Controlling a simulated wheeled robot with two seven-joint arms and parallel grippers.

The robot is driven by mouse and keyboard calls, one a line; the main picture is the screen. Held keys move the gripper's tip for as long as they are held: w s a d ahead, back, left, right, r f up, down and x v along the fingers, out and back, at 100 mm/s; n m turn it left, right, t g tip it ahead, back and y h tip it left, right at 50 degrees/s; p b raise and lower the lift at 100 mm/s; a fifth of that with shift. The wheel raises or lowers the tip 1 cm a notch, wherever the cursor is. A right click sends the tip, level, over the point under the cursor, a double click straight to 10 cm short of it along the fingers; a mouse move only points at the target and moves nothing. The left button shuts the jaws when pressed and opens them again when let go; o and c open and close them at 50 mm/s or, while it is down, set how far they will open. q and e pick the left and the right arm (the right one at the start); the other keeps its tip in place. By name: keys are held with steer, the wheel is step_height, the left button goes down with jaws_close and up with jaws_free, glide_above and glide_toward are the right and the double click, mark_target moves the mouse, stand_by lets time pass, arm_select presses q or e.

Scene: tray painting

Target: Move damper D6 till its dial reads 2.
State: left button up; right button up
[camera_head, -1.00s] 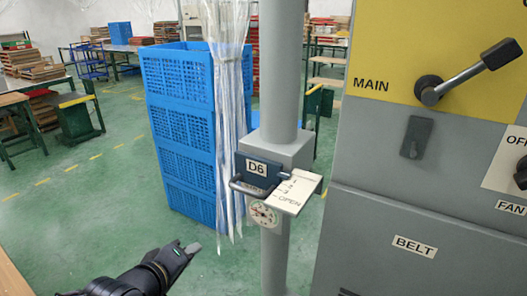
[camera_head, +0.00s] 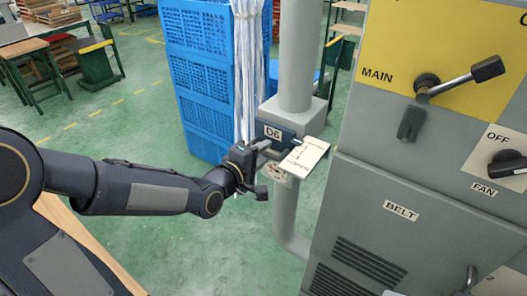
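Damper D6 is a dark blue slide plate (camera_head: 273,132) labelled D6, on a grey box around the vertical duct (camera_head: 296,60). Its white scale plate (camera_head: 305,156) sticks out to the right; its marks are too small to read now. The round dial (camera_head: 279,173) below is partly covered by the gripper and its reading cannot be told. My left gripper (camera_head: 260,168) is at the front of the damper, by its handle (camera_head: 262,147). Whether its fingers are open or shut on the handle cannot be made out. My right gripper is not in view.
The grey cabinet (camera_head: 420,165) stands close on the right, with the MAIN lever (camera_head: 455,80), FAN knob (camera_head: 507,164) and BELT label. Blue crates (camera_head: 200,85) and a clear plastic curtain (camera_head: 248,50) stand behind the damper. A wooden table edge (camera_head: 80,235) lies under my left arm.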

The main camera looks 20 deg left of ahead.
arm_select(q)
steer(key=shift+w+d, duration=0.15)
steer(key=shift+w, duration=0.15)
jaws_close()
